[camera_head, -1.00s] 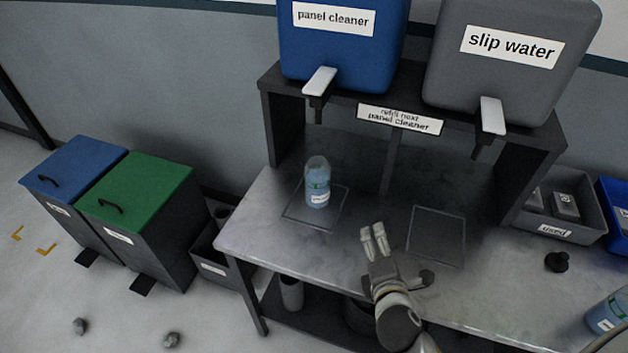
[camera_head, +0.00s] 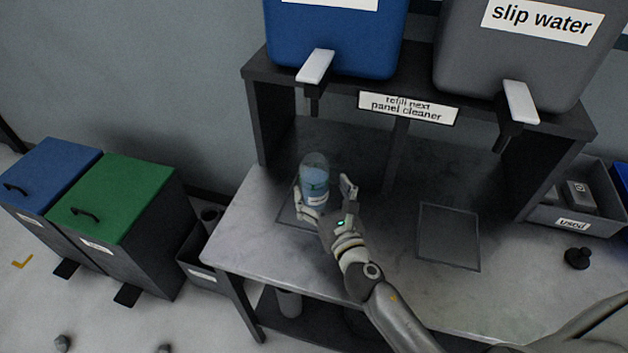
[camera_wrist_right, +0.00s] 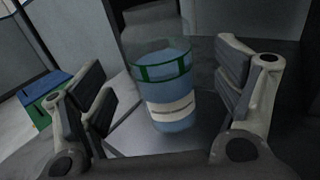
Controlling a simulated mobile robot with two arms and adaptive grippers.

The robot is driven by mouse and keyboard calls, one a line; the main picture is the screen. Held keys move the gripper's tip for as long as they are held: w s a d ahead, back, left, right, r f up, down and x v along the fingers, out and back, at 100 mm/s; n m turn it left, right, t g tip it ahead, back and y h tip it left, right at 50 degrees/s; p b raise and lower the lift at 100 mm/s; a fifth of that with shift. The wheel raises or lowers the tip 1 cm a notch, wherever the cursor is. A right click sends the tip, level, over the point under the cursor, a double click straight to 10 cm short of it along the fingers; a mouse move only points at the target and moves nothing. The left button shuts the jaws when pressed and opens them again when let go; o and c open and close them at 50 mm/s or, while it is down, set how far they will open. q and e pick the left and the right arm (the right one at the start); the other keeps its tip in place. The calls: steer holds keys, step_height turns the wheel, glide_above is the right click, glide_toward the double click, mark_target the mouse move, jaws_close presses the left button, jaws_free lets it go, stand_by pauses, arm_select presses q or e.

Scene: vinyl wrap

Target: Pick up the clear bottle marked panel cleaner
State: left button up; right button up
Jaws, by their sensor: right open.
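The clear bottle (camera_head: 314,178) holds blue liquid and has a green band and a white label; the label is too small to read. It stands upright on the left square mat (camera_head: 289,216), under the blue dispenser's tap. My right gripper (camera_head: 330,192) is open, with one finger at each side of the bottle. In the right wrist view the bottle (camera_wrist_right: 165,90) stands between the open fingers (camera_wrist_right: 165,95), with a visible gap on each side. My left gripper is not in view.
The blue dispenser (camera_head: 335,38) and the grey slip water dispenser (camera_head: 515,55) stand on a dark shelf (camera_head: 420,92) above the bench. A second square mat (camera_head: 448,237) is empty. A grey bin marked used (camera_head: 570,222) and a black knob (camera_head: 578,258) are at the right.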

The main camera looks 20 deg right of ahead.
mark_target(314, 174)
steer(key=shift+w+r, duration=0.15)
steer(key=shift+w, duration=0.5)
steer(key=w, duration=0.3)
steer(key=shift+w+a+p, duration=0.1)
steer(key=shift+w+p, duration=0.15)
steer(key=shift+p, duration=0.15)
steer(key=shift+w, duration=0.3)
steer(key=c, duration=1.2)
steer(key=shift+c, duration=1.4)
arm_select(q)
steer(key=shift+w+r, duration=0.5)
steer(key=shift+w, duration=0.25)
